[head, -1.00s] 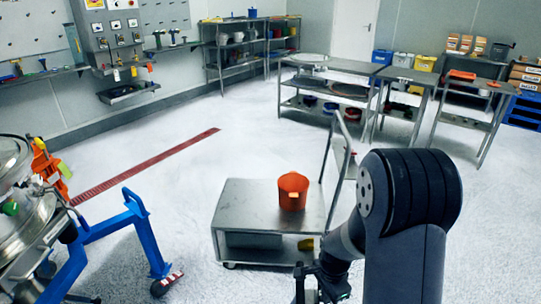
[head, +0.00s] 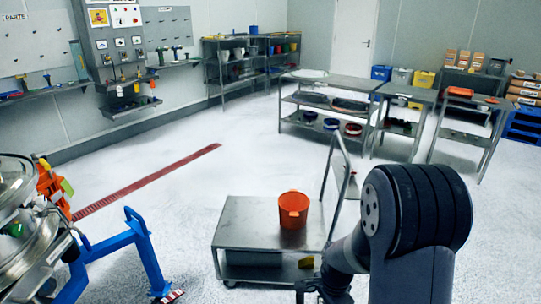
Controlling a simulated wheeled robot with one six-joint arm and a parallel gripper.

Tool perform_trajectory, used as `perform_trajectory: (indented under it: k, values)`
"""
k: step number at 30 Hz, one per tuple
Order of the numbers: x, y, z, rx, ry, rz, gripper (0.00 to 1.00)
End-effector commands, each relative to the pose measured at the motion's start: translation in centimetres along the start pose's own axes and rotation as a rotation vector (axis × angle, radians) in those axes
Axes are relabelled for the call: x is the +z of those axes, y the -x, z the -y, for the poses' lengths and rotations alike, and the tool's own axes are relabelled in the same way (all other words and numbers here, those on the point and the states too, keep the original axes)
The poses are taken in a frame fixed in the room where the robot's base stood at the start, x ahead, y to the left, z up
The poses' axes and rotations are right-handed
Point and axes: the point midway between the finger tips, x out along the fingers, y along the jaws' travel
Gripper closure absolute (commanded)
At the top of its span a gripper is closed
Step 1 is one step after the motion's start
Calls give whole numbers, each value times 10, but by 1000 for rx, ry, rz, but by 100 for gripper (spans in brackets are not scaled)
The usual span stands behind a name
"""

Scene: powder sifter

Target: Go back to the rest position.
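My gripper (head: 308,289) shows at the bottom of the head view, low and just right of the cart's front edge. Its fingers are small, dark and partly cut off by the frame edge, so I cannot tell whether they are open or shut. I see nothing clearly held in it. An orange bucket (head: 293,209) stands upright on the top of a steel cart (head: 245,222), apart from my gripper.
The sifter with its blue frame (head: 148,250) and steel vessel stands at the left. Steel tables (head: 345,83) stand at the back right, and shelving (head: 228,68) at the back. A red floor drain (head: 150,180) crosses open white floor.

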Motion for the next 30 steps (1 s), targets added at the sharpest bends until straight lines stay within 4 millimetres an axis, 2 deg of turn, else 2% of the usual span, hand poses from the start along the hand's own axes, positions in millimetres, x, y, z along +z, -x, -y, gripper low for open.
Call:
perform_trajectory:
  k: [1,4,6,19,21,30]
  values:
    - [0,14,0,-2,0,-1,100]
    - [0,28,0,-3,0,-1,100]
    - [0,4,0,1,0,0,100]
    - [0,-58,0,1,0,1,100]
    - [0,-34,0,-2,0,-1,100]
    - [0,3,0,-2,0,-1,100]
